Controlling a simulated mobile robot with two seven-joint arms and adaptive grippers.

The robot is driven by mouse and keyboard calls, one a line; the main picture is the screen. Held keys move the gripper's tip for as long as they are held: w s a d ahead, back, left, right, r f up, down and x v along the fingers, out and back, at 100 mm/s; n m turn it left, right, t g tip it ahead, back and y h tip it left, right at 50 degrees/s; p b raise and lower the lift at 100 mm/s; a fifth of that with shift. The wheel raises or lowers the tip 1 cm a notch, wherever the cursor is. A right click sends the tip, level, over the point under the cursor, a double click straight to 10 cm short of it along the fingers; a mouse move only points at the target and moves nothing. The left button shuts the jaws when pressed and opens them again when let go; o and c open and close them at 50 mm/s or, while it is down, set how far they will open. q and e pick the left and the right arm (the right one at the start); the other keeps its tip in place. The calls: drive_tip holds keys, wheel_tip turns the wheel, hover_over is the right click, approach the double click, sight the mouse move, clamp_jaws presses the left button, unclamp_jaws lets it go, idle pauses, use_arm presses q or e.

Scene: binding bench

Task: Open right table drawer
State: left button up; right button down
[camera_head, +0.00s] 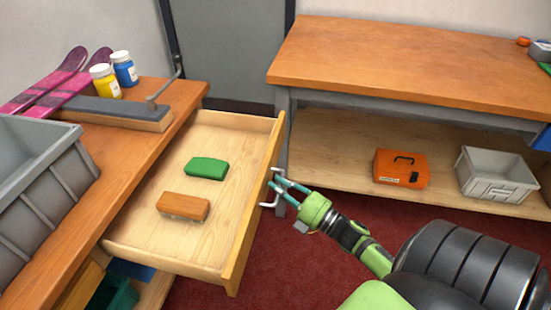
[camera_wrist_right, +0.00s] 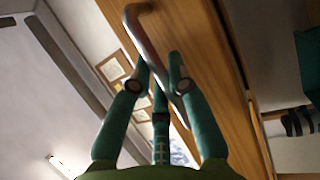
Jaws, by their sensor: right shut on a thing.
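The wooden table drawer (camera_head: 230,150) is pulled out from the left bench in the head view. A green block (camera_head: 206,168) and an orange-brown block (camera_head: 184,207) lie inside it. On its front is a metal bar handle (camera_head: 268,190), also in the right wrist view (camera_wrist_right: 142,35). My right gripper (camera_head: 277,184) is shut on the handle, its teal fingers around the bar; the fingers also show in the right wrist view (camera_wrist_right: 160,75). My left gripper is not in view.
The left bench (camera_head: 150,90) carries a grey bin (camera_head: 40,160), pink skis (camera_head: 60,75), and yellow (camera_head: 104,82) and blue (camera_head: 124,69) jars. A second bench (camera_head: 400,62) stands behind at right, with an orange toolbox (camera_head: 401,169) and grey crate (camera_head: 497,176) below. Red carpet between is clear.

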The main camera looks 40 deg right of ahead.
drive_tip(key=c, duration=1.1)
unclamp_jaws()
drive_tip(key=shift+c, duration=0.2)
drive_tip(key=v, duration=1.2)
